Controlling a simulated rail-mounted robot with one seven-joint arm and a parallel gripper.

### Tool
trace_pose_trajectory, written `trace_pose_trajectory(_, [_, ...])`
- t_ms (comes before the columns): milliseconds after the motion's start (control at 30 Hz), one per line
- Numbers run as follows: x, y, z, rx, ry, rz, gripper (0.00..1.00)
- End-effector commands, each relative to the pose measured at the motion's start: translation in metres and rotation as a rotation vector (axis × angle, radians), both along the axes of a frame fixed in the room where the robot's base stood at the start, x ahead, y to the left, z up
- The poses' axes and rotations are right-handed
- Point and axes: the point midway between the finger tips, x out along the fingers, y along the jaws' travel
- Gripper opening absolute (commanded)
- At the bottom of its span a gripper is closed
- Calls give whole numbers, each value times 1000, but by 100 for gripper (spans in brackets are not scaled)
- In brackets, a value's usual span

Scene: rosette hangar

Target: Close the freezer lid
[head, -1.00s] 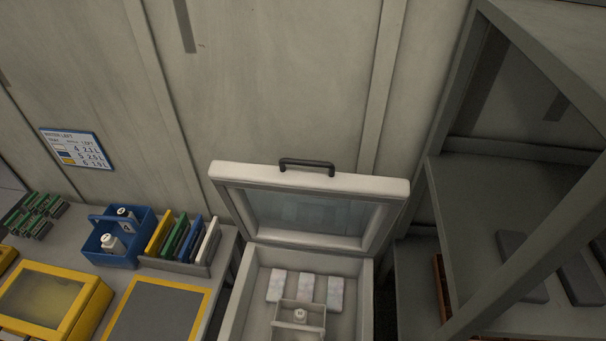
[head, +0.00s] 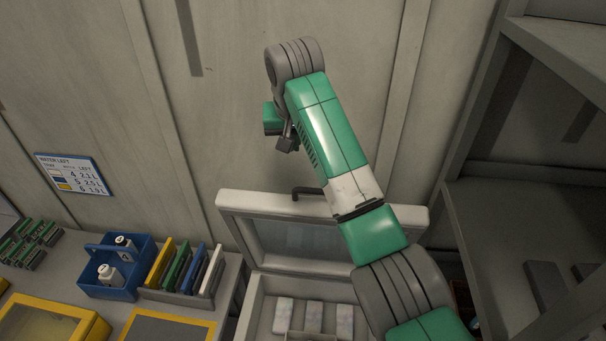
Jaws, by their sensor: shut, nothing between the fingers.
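The chest freezer (head: 254,300) stands at the bottom centre of the head view. Its white-framed lid (head: 240,205) is raised and leans up near the wall, with a dark glassy inner panel. A dark handle (head: 300,192) sits on the lid's top edge, partly hidden by my arm. Several pale packs (head: 313,318) lie inside the freezer. My gripper (head: 285,146) is above the lid, a little left of the handle and apart from it in the picture. Its fingers are small here and look shut and empty. My arm hides the right part of the lid and freezer.
On the left, a bench holds a blue caddy (head: 115,265) with white bottles, a rack of coloured plates (head: 182,268) and yellow-framed boxes (head: 45,325). Grey shelving (head: 530,210) stands close on the right. A sign (head: 73,174) hangs on the wall behind.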

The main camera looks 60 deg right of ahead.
Motion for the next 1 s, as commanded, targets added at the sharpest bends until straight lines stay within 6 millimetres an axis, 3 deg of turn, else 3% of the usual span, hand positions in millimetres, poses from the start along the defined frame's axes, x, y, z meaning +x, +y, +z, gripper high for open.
trace_pose_trajectory(267, [-4, -7, -11, 13, 15, -14, 0])
trace_pose_trajectory(767, [12, -33, -95, 13, 15, -12, 0])
trace_pose_trajectory(1000, [0, -13, -94, 9, 11, -10, 0])
